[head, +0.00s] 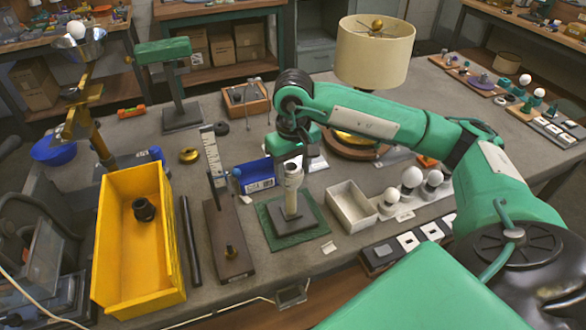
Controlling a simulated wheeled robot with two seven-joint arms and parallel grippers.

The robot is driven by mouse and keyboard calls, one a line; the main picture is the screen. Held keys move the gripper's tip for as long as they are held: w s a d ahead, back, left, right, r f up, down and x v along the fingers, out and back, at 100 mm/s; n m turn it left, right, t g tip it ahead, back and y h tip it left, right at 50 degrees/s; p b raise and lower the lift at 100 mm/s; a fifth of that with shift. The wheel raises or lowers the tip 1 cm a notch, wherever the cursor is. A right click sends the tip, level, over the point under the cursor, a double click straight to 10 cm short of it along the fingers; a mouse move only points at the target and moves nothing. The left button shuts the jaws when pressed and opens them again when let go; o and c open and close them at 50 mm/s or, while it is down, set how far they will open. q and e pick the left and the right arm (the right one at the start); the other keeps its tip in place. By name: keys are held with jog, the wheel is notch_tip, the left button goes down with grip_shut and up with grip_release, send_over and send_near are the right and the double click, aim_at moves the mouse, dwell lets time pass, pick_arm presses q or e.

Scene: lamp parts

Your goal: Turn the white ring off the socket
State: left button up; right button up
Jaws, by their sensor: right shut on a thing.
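The pale socket (291,200) stands upright on a dark square base on a green mat (317,228) in the middle of the bench. The white ring (292,172) is a slightly wider pale band at the top of the socket. My right gripper (293,163) points down from above and is shut on the ring. The fingers hide part of the ring, and I cannot see its thread. My left gripper is not in view.
A yellow bin (112,240) with a dark part inside stands at the left. A white tray (352,205) and several bulbs (411,176) lie close right of the mat. A shaded lamp (373,52) stands behind my arm. A ruler stand (228,245) is left of the mat.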

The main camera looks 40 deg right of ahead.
jog(key=shift+n+b, duration=0.3)
jog(key=shift+b, duration=0.15)
jog(key=shift+d+n+b, duration=0.15)
jog(key=shift+n+b, duration=0.85)
jog(key=shift+b, duration=0.05)
jog(key=shift+n+b, duration=0.7)
jog(key=shift+b, duration=0.1)
jog(key=shift+n+b, duration=0.35)
jog(key=shift+n, duration=0.05)
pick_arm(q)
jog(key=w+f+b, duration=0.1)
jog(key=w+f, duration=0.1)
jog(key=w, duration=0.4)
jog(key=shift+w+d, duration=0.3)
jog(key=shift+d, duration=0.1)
pick_arm(e)
jog(key=shift+d+n, duration=0.1)
jog(key=shift+n, duration=0.4)
